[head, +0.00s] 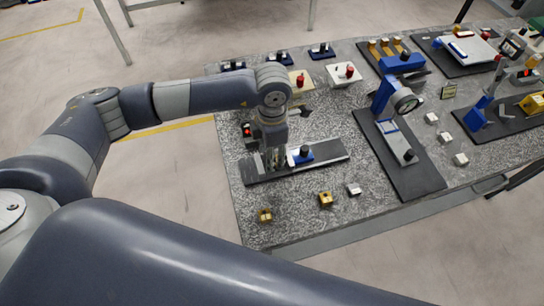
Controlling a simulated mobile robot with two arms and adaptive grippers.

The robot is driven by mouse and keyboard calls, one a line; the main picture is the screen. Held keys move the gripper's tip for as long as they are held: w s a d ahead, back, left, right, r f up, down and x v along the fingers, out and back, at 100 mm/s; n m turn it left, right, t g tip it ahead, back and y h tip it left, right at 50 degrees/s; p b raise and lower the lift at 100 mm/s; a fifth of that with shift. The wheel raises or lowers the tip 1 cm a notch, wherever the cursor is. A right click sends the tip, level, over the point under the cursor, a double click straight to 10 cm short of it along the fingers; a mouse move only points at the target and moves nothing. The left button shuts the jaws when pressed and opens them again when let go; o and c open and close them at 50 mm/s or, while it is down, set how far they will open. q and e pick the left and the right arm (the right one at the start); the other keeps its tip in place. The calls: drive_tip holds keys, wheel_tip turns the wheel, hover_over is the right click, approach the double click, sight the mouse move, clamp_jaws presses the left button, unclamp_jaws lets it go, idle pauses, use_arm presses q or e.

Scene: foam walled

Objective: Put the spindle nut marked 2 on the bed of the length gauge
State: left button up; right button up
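My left gripper (275,160) points down over the left part of a long dark base (325,152) that carries a blue block with a black knob (303,153). This looks like the length gauge, though I cannot be sure. The fingers are small and partly merge with the base, so I cannot tell whether they are open or hold anything. Small yellow pieces lie in front, one at the centre (325,199) and one at the left (265,215). A small white piece (354,189) lies nearby. No number is readable, so I cannot tell which is nut 2. My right gripper is out of view.
A tall blue dial stand (383,95) on a dark base (425,177) stands to the right. Several small white blocks (445,137) lie beyond it. White and cream blocks with red knobs (343,73) sit behind. The speckled front tabletop (300,228) is mostly free.

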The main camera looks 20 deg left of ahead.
use_arm(q)
wheel_tip(320, 180, up, 10)
drive_tip(key=b, duration=0.2)
drive_tip(key=shift+b, duration=0.3)
drive_tip(key=shift+f, duration=0.1)
